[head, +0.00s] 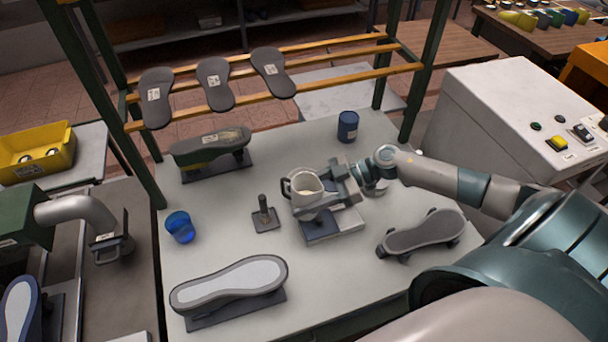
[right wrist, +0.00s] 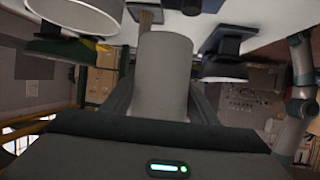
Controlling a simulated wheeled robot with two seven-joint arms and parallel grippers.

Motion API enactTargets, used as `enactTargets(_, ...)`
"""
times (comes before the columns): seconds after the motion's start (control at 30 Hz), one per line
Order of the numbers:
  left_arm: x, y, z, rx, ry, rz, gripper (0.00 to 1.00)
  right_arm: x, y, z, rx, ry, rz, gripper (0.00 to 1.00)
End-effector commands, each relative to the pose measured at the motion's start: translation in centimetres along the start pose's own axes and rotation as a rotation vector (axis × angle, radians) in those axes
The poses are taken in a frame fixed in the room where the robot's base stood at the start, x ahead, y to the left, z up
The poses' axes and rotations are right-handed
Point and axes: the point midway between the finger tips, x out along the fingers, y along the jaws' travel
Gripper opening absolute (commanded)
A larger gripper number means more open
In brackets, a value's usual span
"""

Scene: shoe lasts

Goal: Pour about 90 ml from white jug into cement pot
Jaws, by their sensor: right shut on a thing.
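The white jug (head: 306,190) is in the middle of the table in the head view, its mouth up and its handle to the left. My right gripper (head: 338,186) is shut on it from the right. In the right wrist view the jug (right wrist: 165,75) shows as a pale cylinder between the fingers. The jug is over or beside a grey flat device (head: 333,226); I cannot tell the gap. A blue cup (head: 180,228) stands at the left and a dark blue can (head: 347,126) at the back. I cannot tell which vessel is the cement pot. My left gripper is not in view.
A small post on a plate (head: 265,217) stands just left of the jug. A rack with hanging soles (head: 215,85) rises behind. Bare tabletop lies around the blue cup.

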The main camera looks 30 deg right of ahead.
Motion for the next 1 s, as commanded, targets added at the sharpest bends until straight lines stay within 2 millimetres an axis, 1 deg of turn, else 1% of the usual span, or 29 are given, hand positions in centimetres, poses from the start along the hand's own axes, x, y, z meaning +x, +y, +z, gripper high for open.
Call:
enactTargets(0.1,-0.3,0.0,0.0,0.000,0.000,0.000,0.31,-0.3,0.2,0.2,0.001,0.001,0.002,0.25)
enactTargets(0.47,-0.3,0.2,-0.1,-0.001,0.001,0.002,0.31,-0.3,0.2,0.2,0.006,0.003,0.000,0.25)
enactTargets(0.73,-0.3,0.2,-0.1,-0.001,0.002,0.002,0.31,-0.2,0.7,0.6,0.081,0.013,-0.028,0.25)
enactTargets(0.9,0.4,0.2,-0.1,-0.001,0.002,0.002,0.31,0.1,1.1,1.3,0.167,0.023,-0.064,0.25)
enactTargets(1.0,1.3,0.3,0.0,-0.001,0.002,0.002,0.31,0.0,1.5,1.3,0.225,0.030,-0.090,0.25)
